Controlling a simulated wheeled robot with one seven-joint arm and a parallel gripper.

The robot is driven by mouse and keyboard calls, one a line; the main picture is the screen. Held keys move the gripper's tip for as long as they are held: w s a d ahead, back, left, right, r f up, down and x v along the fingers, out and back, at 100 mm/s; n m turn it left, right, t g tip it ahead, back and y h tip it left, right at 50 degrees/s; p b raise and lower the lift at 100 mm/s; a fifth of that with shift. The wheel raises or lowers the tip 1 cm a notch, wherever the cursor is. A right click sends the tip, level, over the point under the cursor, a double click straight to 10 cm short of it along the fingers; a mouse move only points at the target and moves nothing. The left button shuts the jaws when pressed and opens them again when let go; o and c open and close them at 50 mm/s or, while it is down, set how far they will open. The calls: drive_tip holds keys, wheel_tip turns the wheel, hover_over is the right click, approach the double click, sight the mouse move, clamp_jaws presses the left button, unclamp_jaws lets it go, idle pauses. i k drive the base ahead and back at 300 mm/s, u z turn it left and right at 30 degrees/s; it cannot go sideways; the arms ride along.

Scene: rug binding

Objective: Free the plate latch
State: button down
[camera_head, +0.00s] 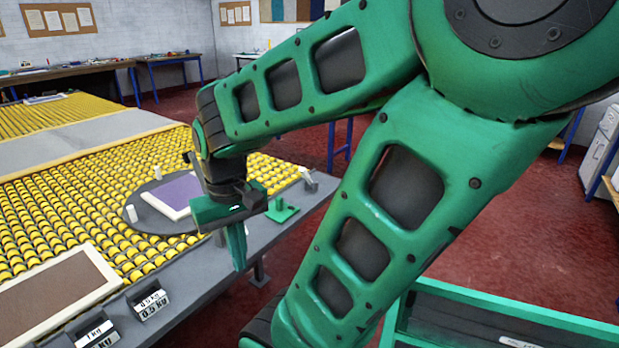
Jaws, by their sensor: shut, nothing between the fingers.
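A round dark grey plate (152,219) lies on the roller table, with a white-edged purple rug piece (178,194) on it and white pegs (132,213) at its rim. My arm hides its right part. A small grey and white fitting (308,179) stands at the table edge to the right. A green block with a post (281,211) sits nearer on the same edge. I cannot tell which of these is the latch. My gripper (239,262) points down with its fingers together and empty, in front of the plate by the table's edge in the picture.
Yellow rollers (60,212) cover the table top. A white-framed brown rug piece (48,298) and weights marked 0.5 kg (150,304) and 1 kg (97,336) lie at lower left. A green-rimmed bin (520,315) stands at lower right. Red floor is open beyond the table.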

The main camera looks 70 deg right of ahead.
sight(304, 174)
drive_tip(key=z, duration=1.35)
drive_tip(key=k, duration=0.9)
drive_tip(key=z, duration=0.3)
drive_tip(key=i, duration=0.5)
